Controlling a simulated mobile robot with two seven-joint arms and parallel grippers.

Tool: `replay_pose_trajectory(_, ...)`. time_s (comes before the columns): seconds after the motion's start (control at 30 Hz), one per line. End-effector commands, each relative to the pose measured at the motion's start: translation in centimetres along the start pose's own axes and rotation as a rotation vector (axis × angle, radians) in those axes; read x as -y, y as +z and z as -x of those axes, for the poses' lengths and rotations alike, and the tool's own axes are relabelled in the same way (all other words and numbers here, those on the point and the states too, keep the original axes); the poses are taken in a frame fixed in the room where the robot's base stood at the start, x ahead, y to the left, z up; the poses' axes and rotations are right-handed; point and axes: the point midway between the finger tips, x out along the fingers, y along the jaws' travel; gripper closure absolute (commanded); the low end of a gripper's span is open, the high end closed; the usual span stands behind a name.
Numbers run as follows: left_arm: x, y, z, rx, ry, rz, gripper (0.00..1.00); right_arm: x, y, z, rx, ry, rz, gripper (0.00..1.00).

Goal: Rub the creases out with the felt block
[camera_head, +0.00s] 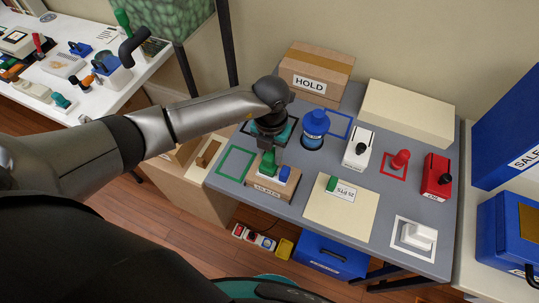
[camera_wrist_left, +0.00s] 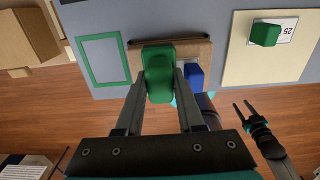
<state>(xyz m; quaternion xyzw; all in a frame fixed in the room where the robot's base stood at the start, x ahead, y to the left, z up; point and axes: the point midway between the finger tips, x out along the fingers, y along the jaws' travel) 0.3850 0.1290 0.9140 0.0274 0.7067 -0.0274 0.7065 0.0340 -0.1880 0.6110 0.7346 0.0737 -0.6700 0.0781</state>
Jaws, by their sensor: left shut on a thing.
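My left gripper (camera_head: 268,158) points down over the grey table and is shut on a green block (camera_wrist_left: 158,75). The green block also shows in the head view (camera_head: 267,163). It is at the wooden holder (camera_head: 261,186); I cannot tell if it is seated in it or just clear. A blue block (camera_wrist_left: 195,76) sits at the same holder. Another green block (camera_head: 332,184) lies on a white "25 PTS" label (camera_head: 345,192) on a cream board (camera_head: 330,215). No creases can be made out. My right gripper (camera_wrist_left: 244,108) is open and empty in the left wrist view.
A green-outlined square (camera_head: 236,162) is bare, left of the holder. A blue-topped bottle (camera_head: 315,124), a white device (camera_head: 358,150), a red knob (camera_head: 400,160) and a red box (camera_head: 436,178) stand behind and right. A white block (camera_head: 417,236) stands front right.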

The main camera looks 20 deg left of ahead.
Motion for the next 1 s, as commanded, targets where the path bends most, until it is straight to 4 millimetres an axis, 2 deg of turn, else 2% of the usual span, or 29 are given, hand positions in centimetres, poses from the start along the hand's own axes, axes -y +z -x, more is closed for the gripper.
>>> replay_pose_trajectory(0.23, 0.0, -0.5, 0.1, -0.001, 0.001, -0.001, 1.00, 0.0, 0.0, 0.5, 0.000, 0.000, 0.000, 0.50)
replay_pose_trajectory(0.63, 0.0, -3.2, -0.2, -0.003, 0.001, 0.000, 1.00, 0.0, -0.2, 2.1, 0.000, 0.000, 0.000, 0.50)
replay_pose_trajectory(1.0, -0.1, -3.4, -0.5, -0.006, 0.002, 0.000, 1.00, 0.0, -0.2, 2.0, 0.000, 0.000, 0.000, 0.50)
